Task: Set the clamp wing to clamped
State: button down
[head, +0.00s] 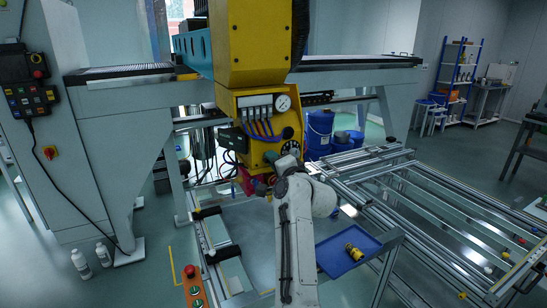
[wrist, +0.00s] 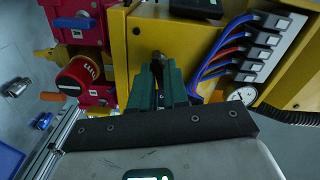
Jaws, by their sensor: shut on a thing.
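My gripper (wrist: 158,88) has green fingers, closed around a small dark part at the face of the yellow panel (wrist: 185,45) in the wrist view. This part appears to be the clamp wing (wrist: 157,60); the fingers hide most of it, so I cannot tell its angle. In the head view the yellow panel (head: 258,148) hangs below the yellow machine head, and my arm reaches up to its lower right. There my own wrist hides the fingertips and the wing.
Blue and red hoses (wrist: 213,58) and a white gauge (wrist: 243,93) lie right of my fingers in the wrist view. A red round knob (wrist: 77,77) on magenta blocks is left. In the head view, a blue tray (head: 335,262) holds a yellow part (head: 354,251).

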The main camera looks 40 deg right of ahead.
jog(key=shift+f+m+p, duration=0.1)
jog(key=shift+m+p, duration=0.5)
jog(key=shift+m, duration=1)
jog(key=c, duration=1.2)
grip_release()
jog(key=shift+b+v, duration=1.2)
jog(key=shift+v, duration=4.2)
